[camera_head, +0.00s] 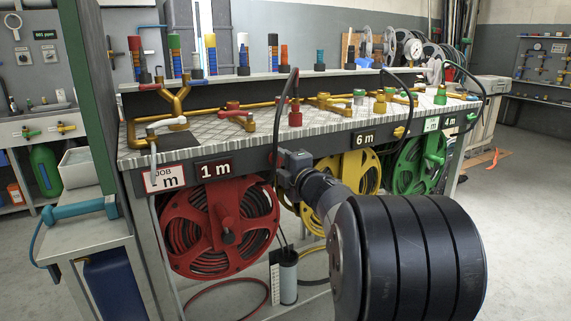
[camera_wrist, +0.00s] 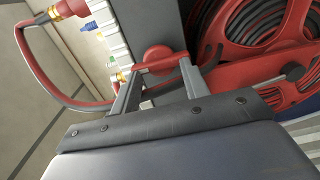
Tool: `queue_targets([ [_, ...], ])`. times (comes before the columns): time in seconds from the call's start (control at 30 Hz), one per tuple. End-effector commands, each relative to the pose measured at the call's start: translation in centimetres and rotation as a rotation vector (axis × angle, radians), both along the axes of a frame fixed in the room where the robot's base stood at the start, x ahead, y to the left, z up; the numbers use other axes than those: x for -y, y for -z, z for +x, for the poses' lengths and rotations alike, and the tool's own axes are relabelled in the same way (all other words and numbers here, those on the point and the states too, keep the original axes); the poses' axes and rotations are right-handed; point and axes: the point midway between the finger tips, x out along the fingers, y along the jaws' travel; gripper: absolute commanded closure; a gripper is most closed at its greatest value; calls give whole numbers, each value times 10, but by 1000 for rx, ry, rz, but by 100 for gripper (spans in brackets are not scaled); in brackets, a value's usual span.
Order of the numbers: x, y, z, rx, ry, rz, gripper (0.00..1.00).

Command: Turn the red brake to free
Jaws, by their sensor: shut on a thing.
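The red brake (camera_wrist: 158,56) shows in the wrist view as a round red hub with a red bar on the dark bench front, beside the red reel (camera_wrist: 255,30). My gripper (camera_wrist: 157,70) has one finger on each side of the red bar and is shut on it. In the head view my gripper (camera_head: 285,165) is at the bench's front edge, right of the "1 m" label and above the right side of the red reel (camera_head: 190,225). I cannot read the brake's marking or position.
A red hose fitting (camera_wrist: 70,8) with a looping hose is close by at upper left in the wrist view. Yellow (camera_head: 360,172) and green (camera_head: 410,165) reels hang to the right. Brass pipes with valves (camera_head: 235,115) cover the bench top. Open floor lies at right.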

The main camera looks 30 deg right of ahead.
Motion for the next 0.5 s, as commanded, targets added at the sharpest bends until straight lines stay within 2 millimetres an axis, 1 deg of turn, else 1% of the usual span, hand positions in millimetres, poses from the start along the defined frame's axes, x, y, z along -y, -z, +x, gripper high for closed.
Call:
queue_targets([
  [0.03,0,-8,7,14,-1,-4,54],
  [0.23,0,-8,6,14,-1,-4,39],
  [0.33,0,-9,0,14,0,-3,39],
  [0.43,1,-11,-14,15,1,-4,38],
  [0.47,1,-11,-19,15,0,-5,31],
  [0.5,1,-12,-27,15,1,-5,16],
])
